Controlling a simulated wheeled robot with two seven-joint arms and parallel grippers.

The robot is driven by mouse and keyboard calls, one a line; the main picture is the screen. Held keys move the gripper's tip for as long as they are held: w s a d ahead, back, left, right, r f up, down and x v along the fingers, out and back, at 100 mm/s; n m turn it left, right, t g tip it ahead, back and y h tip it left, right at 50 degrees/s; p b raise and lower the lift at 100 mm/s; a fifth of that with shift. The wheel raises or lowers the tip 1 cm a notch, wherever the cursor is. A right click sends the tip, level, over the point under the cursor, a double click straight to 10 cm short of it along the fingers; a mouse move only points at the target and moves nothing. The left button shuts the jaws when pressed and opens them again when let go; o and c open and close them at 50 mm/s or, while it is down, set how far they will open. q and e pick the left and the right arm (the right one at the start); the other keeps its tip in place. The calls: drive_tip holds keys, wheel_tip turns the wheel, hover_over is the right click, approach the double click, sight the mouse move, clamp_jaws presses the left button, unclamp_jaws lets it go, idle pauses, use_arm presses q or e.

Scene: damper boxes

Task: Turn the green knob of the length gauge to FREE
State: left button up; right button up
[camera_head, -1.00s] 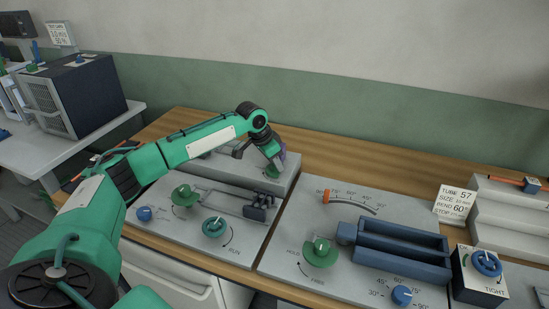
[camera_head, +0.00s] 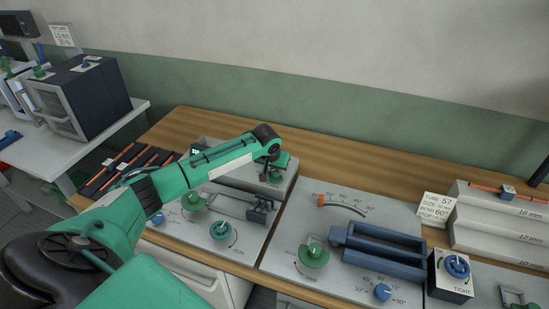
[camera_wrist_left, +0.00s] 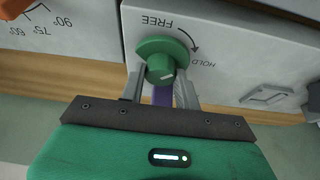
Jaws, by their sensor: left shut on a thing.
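The green knob (camera_wrist_left: 160,66) of the length gauge shows in the left wrist view, on a pale panel marked FREE and HOLD with a curved arrow; the lettering appears upside down. A short white mark is on the knob's face; I cannot tell which word it points to. My left gripper (camera_wrist_left: 161,88) has its grey fingers on both sides of the knob, shut on it. A purple strip (camera_wrist_left: 162,96) shows between the fingers. In the head view my left gripper (camera_head: 274,172) is at the grey block (camera_head: 240,174) at the back; the arm hides part of it. My right gripper is not in view.
A stepped grey rack (camera_head: 490,222) stands at the right. The wooden table (camera_head: 340,165) is clear behind the panels.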

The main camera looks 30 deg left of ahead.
use_arm(q)
drive_tip(key=n+p, duration=0.1)
drive_tip(key=n+y+p, duration=0.1)
drive_tip(key=n+p, duration=0.2)
drive_tip(key=p, duration=0.1)
drive_tip(key=shift+d+r+n+g+y, duration=0.2)
drive_tip(key=shift+r+n+g+y, duration=0.1)
drive_tip(key=shift+g, duration=0.1)
drive_tip(key=shift+w+f+n+g+y+p, duration=0.1)
drive_tip(key=shift+n+g+y+p, duration=0.2)
drive_tip(key=shift+n+p, duration=0.7)
drive_tip(key=shift+f+n+g+y+p, duration=0.1)
drive_tip(key=shift+n+g+y+p, duration=0.25)
drive_tip(key=shift+n, duration=0.95)
drive_tip(key=shift+w, duration=0.1)
drive_tip(key=o, duration=0.7)
drive_tip(key=b+v, duration=0.3)
drive_tip(key=v, duration=1)
drive_tip(key=shift+r, duration=0.35)
